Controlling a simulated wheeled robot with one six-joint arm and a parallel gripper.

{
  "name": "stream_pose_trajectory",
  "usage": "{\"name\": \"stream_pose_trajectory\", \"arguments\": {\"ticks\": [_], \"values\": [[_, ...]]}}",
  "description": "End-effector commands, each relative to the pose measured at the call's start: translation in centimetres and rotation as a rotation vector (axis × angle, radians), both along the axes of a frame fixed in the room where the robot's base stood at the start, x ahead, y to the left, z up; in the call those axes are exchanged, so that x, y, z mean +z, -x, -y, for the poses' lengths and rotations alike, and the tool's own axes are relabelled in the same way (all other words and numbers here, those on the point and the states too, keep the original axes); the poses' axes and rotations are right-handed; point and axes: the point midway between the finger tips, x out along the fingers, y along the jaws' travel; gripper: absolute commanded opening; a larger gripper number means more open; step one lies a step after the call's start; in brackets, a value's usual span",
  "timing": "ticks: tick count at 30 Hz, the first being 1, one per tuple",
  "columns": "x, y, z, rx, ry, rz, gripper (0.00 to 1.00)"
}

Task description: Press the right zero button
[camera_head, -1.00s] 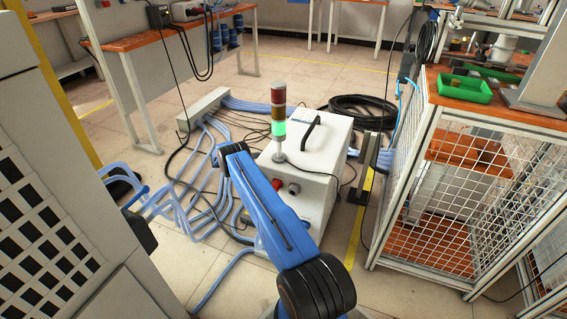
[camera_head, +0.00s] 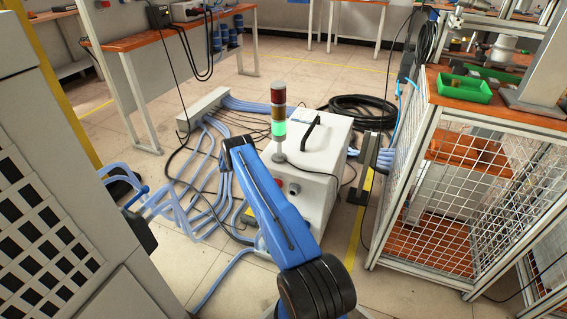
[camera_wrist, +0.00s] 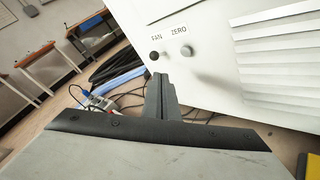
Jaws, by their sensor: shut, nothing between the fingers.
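The white heater box (camera_head: 318,170) stands on the floor in the head view, partly behind my blue arm. The wrist view shows its white panel (camera_wrist: 215,85) close up, tilted, with the labels FAN and ZERO. A dark round button (camera_wrist: 154,55) sits under FAN. A pale round button (camera_wrist: 187,51) sits under ZERO, to the right. My gripper (camera_wrist: 160,80) is shut and empty. In the picture its tips lie below the two buttons, nearer the dark one; I cannot tell how far they are from the panel. The gripper is hidden in the head view.
A signal tower (camera_head: 279,128) with a lit green segment stands by the box. Blue hoses (camera_head: 205,165) and dark cables lie on the floor to its left. A mesh-sided bench (camera_head: 440,215) stands right. A grey cabinet (camera_head: 60,200) is close on the left.

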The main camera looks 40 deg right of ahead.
Motion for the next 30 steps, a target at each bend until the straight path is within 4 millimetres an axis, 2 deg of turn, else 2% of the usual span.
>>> {"name": "stream_pose_trajectory", "arguments": {"ticks": [6, 12, 30], "values": [[0.0, 2.3, 1.0, 0.0, -0.002, -0.001, 0.0], [0.0, 3.6, 1.5, 0.0, 0.0, -0.001, 0.0], [0.0, 4.1, 1.7, 0.001, -0.001, 0.0, 0.0]]}}
